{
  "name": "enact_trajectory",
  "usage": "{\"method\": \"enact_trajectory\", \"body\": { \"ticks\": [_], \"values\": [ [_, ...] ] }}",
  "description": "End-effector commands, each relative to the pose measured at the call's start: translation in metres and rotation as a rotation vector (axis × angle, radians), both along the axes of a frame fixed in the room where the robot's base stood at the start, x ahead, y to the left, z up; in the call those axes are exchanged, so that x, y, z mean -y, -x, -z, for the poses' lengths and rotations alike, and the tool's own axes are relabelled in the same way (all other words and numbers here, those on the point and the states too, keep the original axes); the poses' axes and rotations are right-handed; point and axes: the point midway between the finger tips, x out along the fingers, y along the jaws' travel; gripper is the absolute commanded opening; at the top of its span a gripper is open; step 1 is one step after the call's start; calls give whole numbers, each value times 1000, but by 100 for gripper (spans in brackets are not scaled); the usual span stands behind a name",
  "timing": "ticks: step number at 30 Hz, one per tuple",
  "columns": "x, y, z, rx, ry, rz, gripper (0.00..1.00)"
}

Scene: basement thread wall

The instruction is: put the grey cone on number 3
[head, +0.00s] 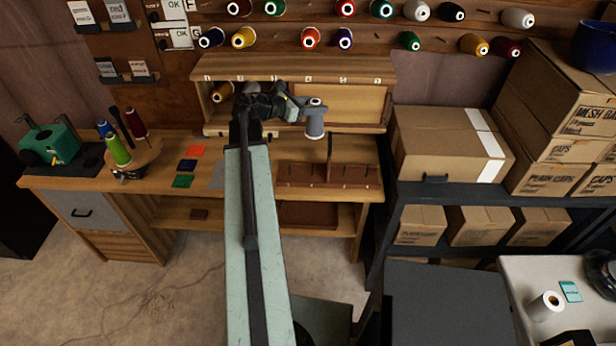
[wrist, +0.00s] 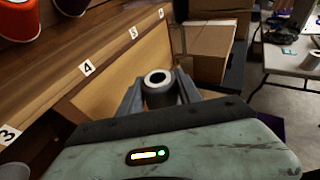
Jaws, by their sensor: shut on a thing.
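My gripper (head: 311,108) is shut on the grey cone (head: 315,127) and holds it in front of the numbered wooden shelf (head: 350,68). In the wrist view the grey cone (wrist: 160,92) is upright between the two fingers, its pale top ring facing the camera. The number 3 label (wrist: 8,133) shows at the left edge of the wrist view, on the shelf's front edge. Labels 4 (wrist: 87,67) and 5 (wrist: 133,33) run further along it. The cone is apart from the shelf edge, out from the labels 4 and 5.
Coloured cones hang on the wall rows above. Cardboard boxes (head: 440,140) stand at the right. The bench (head: 340,150) below has a brown divided tray (head: 330,175), with coloured squares and a thread stand to the left.

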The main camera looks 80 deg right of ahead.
Motion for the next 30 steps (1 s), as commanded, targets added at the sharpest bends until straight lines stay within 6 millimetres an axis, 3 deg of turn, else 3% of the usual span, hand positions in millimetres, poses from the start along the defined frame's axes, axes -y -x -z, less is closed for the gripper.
{"method": "enact_trajectory", "body": {
  "ticks": [6,12,19,23,30],
  "values": [
    [1,3,3,0,0,5,0],
    [10,-1,41,-6,-7,31,0],
    [9,0,48,-7,-10,38,0],
    [9,0,76,-7,-10,38,0],
    [9,0,143,-7,-10,38,0]
  ]
}}
